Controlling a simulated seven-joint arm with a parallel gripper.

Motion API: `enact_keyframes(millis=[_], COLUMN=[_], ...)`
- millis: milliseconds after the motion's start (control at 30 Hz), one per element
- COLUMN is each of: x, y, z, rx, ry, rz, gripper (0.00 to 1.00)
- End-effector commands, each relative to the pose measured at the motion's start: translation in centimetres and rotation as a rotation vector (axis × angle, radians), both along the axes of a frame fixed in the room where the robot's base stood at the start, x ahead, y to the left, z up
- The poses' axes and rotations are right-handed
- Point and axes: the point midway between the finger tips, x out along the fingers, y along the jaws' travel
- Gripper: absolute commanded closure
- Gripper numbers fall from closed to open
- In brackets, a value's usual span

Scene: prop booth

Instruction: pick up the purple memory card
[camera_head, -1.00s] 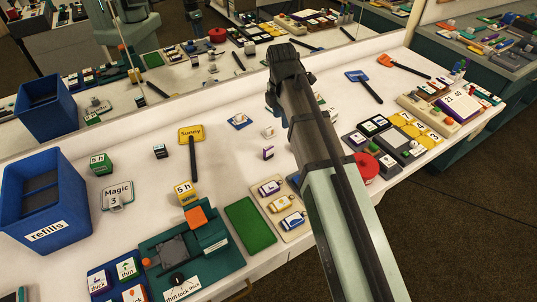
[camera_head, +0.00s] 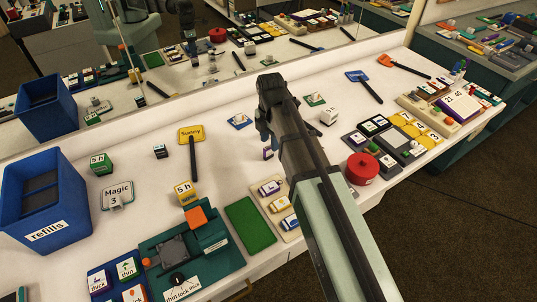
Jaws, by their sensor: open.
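A small upright block with purple and white faces (camera_head: 267,154), which looks like the purple memory card, stands on the white table left of my arm. My gripper (camera_head: 264,139) is open and hangs pointing down, just above and behind this block in the picture. My wrist hides much of the fingers, and I cannot tell whether they touch the block. A purple-marked white piece (camera_head: 269,187) also lies on the beige tray (camera_head: 258,200), beside a yellow-marked and a blue-marked one.
A blue refills bin (camera_head: 45,200) stands at the left. A yellow Sunny paddle (camera_head: 191,134), a green mat (camera_head: 250,224) and a teal device (camera_head: 215,262) lie nearby. A red round thing (camera_head: 362,168) is right of my arm. A mirror runs along the back.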

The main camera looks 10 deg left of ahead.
Motion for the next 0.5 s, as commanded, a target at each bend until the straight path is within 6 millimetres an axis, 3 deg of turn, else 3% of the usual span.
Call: enact_keyframes(millis=[267,500], x=[0.0,0.1], y=[0.1,0.6], z=[-1.0,-3.7], rx=[-0.001,-0.001], ry=[0.001,0.002], rz=[0.000,0.000], gripper=[0.54,0.54])
